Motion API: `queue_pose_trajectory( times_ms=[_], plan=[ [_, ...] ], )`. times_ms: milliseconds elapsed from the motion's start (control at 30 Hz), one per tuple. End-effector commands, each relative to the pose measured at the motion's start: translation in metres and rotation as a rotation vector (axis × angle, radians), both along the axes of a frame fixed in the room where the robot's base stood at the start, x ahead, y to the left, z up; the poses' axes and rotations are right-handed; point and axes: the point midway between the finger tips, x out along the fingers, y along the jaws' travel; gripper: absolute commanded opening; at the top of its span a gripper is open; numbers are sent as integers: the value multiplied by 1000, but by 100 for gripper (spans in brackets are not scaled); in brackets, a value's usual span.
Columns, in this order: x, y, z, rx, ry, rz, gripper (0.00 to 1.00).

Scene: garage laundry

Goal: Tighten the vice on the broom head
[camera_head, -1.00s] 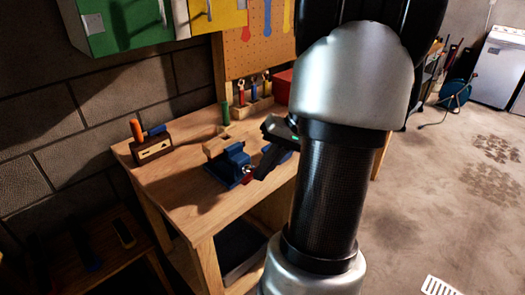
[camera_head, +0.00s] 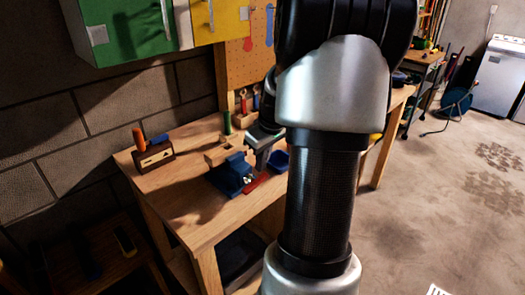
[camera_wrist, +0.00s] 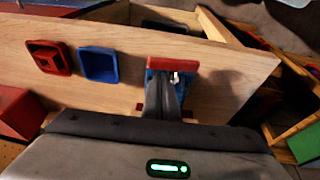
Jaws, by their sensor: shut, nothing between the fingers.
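The blue vice (camera_head: 228,175) stands on the wooden workbench near its front edge. Its red handle bar (camera_head: 257,183) lies low on its right side. It also shows in the wrist view (camera_wrist: 172,64) beyond my fingertips. A light wooden block (camera_head: 224,151), seemingly the broom head, is at the back of the vice; I cannot tell how firmly it is held. My gripper (camera_head: 257,170) is shut and empty, pointing down just right of the vice. In the wrist view its dark fingers (camera_wrist: 163,92) cover much of the blue vice body.
A blue bin (camera_wrist: 98,65) and a red bin (camera_wrist: 48,57) sit on the bench (camera_head: 185,200) beside the vice. A wooden tool block (camera_head: 153,156) stands at the left, and a rack with coloured-handled tools is behind. The bench's front left is clear.

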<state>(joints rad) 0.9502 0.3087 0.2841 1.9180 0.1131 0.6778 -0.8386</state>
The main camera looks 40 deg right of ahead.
Motion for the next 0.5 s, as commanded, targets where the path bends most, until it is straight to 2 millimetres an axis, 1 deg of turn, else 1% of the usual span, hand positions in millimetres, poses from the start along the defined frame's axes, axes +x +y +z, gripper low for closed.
queue_pose_trajectory(
  times_ms=[33, 200, 500],
  plan=[
    [0, -1, -8, 3, 2, 0, 0],
    [0, -3, -18, 2, 1, 1, 0],
    [0, -3, -20, 1, 1, 0, 0]
  ],
)
